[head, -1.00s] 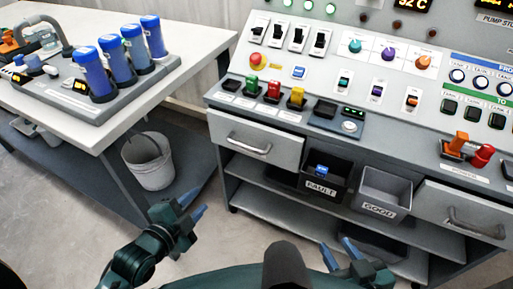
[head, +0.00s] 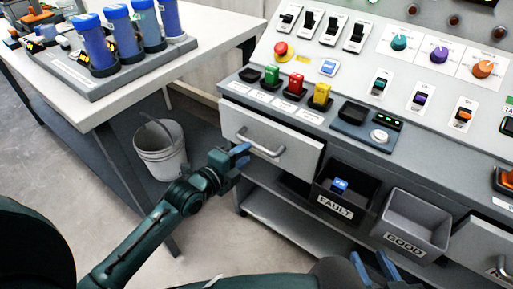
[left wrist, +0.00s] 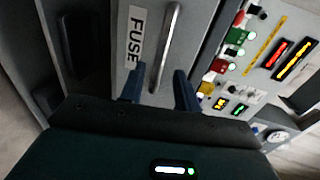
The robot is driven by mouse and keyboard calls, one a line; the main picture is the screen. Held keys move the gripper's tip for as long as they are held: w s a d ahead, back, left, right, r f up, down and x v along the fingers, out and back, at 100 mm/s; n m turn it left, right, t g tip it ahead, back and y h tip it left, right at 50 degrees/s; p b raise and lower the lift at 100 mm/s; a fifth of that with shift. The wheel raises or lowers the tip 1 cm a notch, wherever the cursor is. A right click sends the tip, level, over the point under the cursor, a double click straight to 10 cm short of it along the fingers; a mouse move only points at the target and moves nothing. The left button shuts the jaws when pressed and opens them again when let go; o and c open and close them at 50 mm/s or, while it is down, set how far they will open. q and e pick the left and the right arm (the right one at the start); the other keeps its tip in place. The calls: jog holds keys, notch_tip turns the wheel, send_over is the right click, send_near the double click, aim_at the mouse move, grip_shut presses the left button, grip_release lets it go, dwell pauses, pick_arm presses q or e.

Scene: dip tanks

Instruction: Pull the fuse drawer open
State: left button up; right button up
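The fuse drawer (head: 295,147) is the grey drawer at the left of the console; it looks shut. Its bar handle (head: 262,146) runs across its front. In the left wrist view the drawer face bears a FUSE label (left wrist: 136,38), and the handle (left wrist: 170,45) stands lengthwise ahead of the fingers. My left gripper (head: 241,153) is open at the drawer front, close to the handle. In the left wrist view its blue fingers (left wrist: 158,82) are apart, with the handle's near end in line between them; contact cannot be told. My right gripper (head: 374,265) is open and empty at the bottom.
A FAULT bin (head: 335,210) holding a blue item and a GOOD bin (head: 406,241) sit on the shelf right of the drawer. Coloured fuses (head: 295,84) stand on the console above. A bucket (head: 160,150) and a table (head: 105,110) are at the left.

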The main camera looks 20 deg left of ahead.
aim_at(254, 147)
pick_arm(q)
jog(key=b+x, duration=0.1)
jog(key=x, duration=0.5)
jog(key=shift+c, duration=0.2)
grip_shut()
